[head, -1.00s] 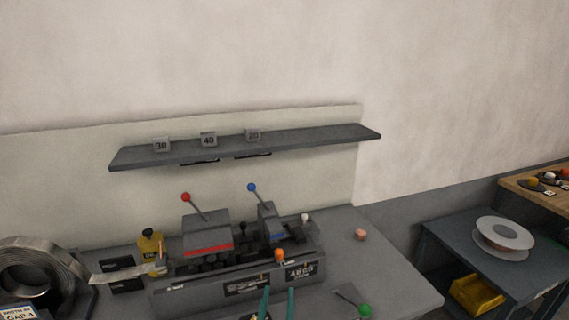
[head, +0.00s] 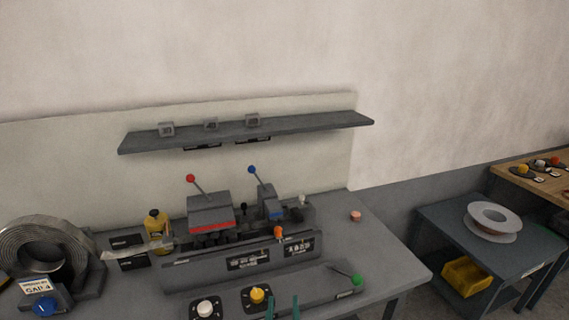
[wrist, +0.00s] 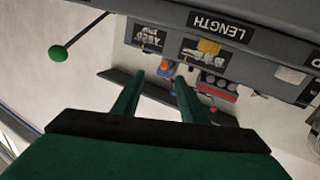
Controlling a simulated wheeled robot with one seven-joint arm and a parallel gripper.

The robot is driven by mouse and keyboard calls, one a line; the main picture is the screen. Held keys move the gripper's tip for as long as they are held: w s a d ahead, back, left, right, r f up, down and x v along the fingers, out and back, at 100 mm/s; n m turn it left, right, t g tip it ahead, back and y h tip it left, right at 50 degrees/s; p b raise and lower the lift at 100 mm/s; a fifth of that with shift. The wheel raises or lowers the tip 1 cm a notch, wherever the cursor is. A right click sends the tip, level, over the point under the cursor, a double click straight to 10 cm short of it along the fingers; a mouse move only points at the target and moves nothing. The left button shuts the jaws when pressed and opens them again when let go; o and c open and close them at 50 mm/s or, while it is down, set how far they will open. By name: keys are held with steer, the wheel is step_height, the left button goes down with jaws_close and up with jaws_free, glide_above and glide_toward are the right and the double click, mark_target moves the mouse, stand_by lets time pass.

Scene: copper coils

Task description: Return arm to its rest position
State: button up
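My gripper (head: 282,307) shows only as two green fingertips at the bottom edge of the head view, in front of the grey bench machine. In the wrist view my gripper (wrist: 158,84) has its two green fingers apart, with nothing held between them. The rest of my arm is out of the head view. The machine (head: 245,253) has a red-knobbed lever and a blue-knobbed lever. In the wrist view the machine's front (wrist: 235,35) appears upside down beyond the fingers, with a "LENGTH" label.
A green-knobbed lever (head: 356,280) stands right of the fingertips. Yellow (head: 257,294) and white (head: 205,307) knobs lie left. A metal strip coil (head: 40,250) is at far left. A shelf (head: 290,132) hangs above. A spool (head: 493,219) sits on a side table.

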steer(key=s+d+f+n+g+y, duration=0.15)
steer(key=s+f, duration=0.35)
steer(key=s, duration=0.5)
steer(key=s+d+f+n, duration=0.1)
steer(key=s+d+f, duration=0.1)
steer(key=s+f, duration=0.6)
steer(key=s+a+r+m, duration=0.1)
steer(key=s, duration=0.8)
steer(key=s+a+r+m+g+h, duration=0.1)
steer(key=s+a+m, duration=0.1)
steer(key=s, duration=0.8)
steer(key=shift+s+a+r, duration=0.15)
steer(key=shift+s+r, duration=0.1)
steer(key=shift+s, duration=0.05)
steer(key=shift+m, duration=0.25)
